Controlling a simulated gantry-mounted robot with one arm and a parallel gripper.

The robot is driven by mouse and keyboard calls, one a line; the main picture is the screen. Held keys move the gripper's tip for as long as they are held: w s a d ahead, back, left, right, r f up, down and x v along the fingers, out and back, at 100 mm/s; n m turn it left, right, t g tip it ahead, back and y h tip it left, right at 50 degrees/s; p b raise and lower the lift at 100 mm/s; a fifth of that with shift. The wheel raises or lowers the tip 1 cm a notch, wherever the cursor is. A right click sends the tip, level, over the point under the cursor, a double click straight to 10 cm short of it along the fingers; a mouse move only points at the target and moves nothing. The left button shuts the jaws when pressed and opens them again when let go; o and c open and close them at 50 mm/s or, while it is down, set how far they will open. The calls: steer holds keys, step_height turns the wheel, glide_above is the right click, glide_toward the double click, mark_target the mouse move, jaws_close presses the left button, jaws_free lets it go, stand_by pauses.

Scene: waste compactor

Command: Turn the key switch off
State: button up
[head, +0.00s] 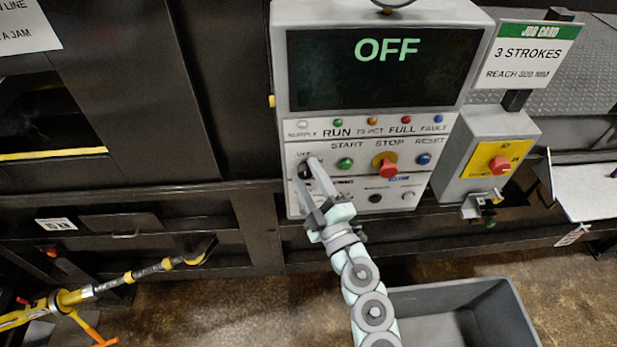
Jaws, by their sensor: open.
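The key switch (305,170) is a dark round switch at the left of the grey control panel (432,190), below a small "OFF" label. My gripper (308,170) is at the switch, its two long fingers open, with the tips on either side of it or just in front of it. I cannot tell whether they touch it. The fingers partly hide the switch, so its angle is unclear. The screen (385,68) above the panel reads "OFF" in green.
Close to the switch are a green start button (345,163), a red stop button (387,166) and a blue reset button (424,159). A red emergency button (499,166) sits on a box at right. A grey bin (510,312) stands below.

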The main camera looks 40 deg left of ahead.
steer(key=b+v, duration=0.2)
steer(key=v, duration=0.8)
steer(key=shift+s+d, duration=0.2)
steer(key=shift+d, duration=0.15)
